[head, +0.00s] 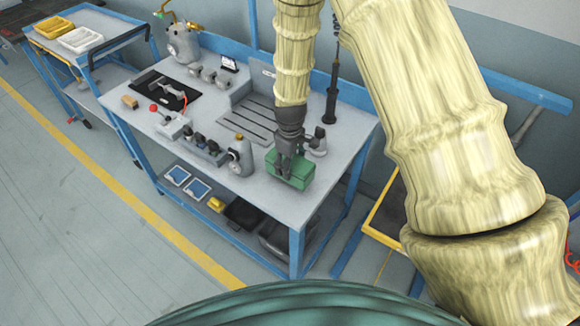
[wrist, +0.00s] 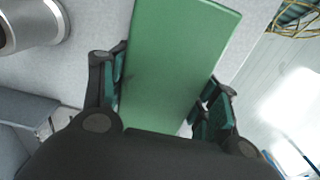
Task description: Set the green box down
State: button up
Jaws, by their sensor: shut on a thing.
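The green box (head: 292,173) is at the right front part of the grey bench top (head: 284,202) in the head view. My gripper (head: 287,163) comes down on it from above and is shut on it. In the wrist view the green box (wrist: 172,65) stands between my two fingers (wrist: 162,107), one along each long side. I cannot tell whether the underside of the box touches the bench top or hangs slightly above it.
A grey cylindrical part (head: 240,156) stands left of the box. A slotted grey plate (head: 255,120) lies behind it, and a small grey fixture (head: 317,142) stands close on the right. Bare bench lies in front. The bench's right edge is near.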

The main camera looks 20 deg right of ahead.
jog(key=shift+w+f+p, duration=0.1)
jog(key=shift+f+p, duration=0.35)
jog(key=shift+f, duration=0.75)
jog(key=shift+f, duration=0.15)
jog(key=o, duration=1.6)
jog(key=shift+r, duration=0.2)
jog(key=shift+r+b, duration=2.05)
jog(key=shift+r, duration=3.9)
